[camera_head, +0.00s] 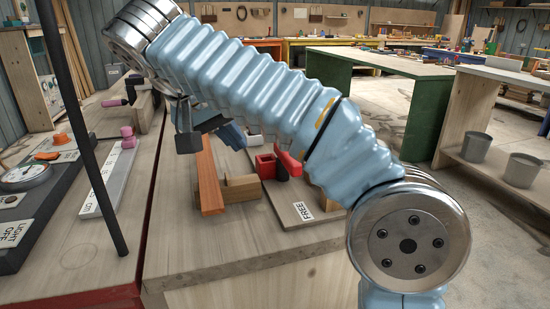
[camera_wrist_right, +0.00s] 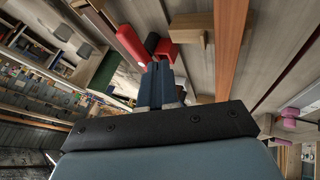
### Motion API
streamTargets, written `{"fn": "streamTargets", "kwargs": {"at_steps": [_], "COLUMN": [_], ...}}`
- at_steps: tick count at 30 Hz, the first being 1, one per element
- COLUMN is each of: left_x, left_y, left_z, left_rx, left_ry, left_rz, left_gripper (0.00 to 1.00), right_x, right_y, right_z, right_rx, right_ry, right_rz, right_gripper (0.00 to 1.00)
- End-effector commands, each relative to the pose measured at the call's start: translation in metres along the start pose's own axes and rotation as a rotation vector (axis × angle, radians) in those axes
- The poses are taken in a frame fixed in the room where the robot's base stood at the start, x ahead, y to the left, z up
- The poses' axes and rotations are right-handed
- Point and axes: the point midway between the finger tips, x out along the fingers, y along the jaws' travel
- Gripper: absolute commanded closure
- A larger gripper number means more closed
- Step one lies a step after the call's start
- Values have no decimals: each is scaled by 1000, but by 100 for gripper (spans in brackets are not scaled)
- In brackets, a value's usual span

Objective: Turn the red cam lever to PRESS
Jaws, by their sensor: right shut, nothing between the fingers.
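The red cam lever (camera_head: 289,163) sits on a wooden bench, partly hidden behind my right arm; its handle points towards the FREE label (camera_head: 303,211). A PRESS label is not visible. A red block (camera_head: 265,166) stands beside the lever. My right gripper (camera_head: 236,137) is shut and empty, just above and left of the red parts. In the right wrist view its blue fingers (camera_wrist_right: 156,68) point at the lever (camera_wrist_right: 127,45) and the red block (camera_wrist_right: 186,26); I cannot tell whether they touch. My left gripper is not in view.
An orange-brown wooden strip (camera_head: 208,180) and a wooden block (camera_head: 241,188) lie left of the red parts. A panel with a gauge (camera_head: 25,174) and a dark upright pole (camera_head: 88,150) stand at left. The bench's front area is clear.

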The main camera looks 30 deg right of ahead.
Motion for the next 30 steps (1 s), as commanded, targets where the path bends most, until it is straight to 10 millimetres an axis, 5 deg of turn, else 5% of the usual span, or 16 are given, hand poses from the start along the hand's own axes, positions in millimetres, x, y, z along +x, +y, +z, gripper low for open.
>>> {"fn": "streamTargets", "kwargs": {"at_steps": [15,22,30], "left_x": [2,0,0], "left_y": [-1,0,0], "left_z": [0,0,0], "left_rx": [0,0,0], "left_ry": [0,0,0], "left_rz": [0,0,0], "left_gripper": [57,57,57], "right_x": [93,105,108], "right_y": [5,31,36], "right_z": [0,0,0], "right_rx": [6,4,3], "right_ry": [2,2,3], "right_rz": [1,0,0], "right_gripper": [100,100,100]}}
